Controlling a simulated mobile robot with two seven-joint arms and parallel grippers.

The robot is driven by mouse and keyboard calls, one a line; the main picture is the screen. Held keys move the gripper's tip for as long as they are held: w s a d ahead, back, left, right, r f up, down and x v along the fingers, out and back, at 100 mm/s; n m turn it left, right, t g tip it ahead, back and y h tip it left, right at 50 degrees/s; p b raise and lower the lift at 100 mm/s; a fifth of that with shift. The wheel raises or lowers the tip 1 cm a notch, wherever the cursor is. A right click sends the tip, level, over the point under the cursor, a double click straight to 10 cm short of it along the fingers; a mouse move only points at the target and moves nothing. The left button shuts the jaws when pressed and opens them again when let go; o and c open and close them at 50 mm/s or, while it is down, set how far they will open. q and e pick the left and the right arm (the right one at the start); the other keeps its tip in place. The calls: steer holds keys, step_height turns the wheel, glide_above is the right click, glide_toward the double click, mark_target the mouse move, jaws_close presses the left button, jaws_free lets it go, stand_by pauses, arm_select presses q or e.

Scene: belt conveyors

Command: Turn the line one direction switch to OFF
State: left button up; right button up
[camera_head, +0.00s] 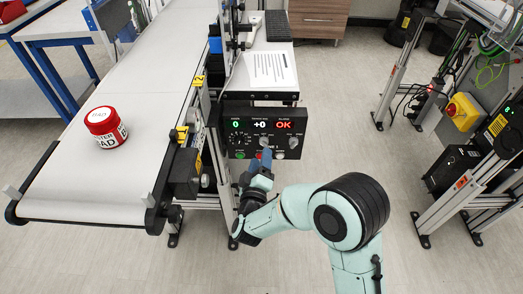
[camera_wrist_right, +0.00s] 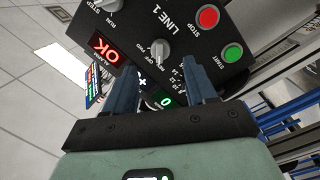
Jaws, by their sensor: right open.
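The line 1 control panel (camera_head: 262,132) is a dark box at the conveyor's side, with lit displays above a row of knobs. The direction switch (camera_wrist_right: 160,49) is a grey knob near the middle of the panel in the right wrist view, with small FWD, OFF and REV lettering around it. I cannot tell for sure which mark it points to. My right gripper (camera_wrist_right: 163,65) is open, its two blue fingers pointing at the panel, one on each side of the knob's line. Whether they touch it is unclear. In the head view the gripper (camera_head: 265,158) partly covers the panel's lower middle. My left gripper is out of view.
A red STOP button (camera_wrist_right: 207,16), a green START button (camera_wrist_right: 232,52) and a RUN/STEP knob (camera_wrist_right: 107,4) are close by on the panel. A red-lidded jar (camera_head: 105,128) stands on the white conveyor belt (camera_head: 150,75). Open floor lies right of the panel.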

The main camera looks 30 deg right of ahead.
mark_target(263, 146)
steer(key=b+x, duration=0.1)
steer(key=x, duration=0.4)
steer(key=shift+w, duration=0.1)
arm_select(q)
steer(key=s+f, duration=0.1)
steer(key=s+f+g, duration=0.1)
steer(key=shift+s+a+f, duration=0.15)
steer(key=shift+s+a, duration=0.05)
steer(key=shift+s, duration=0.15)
arm_select(e)
jaws_close()
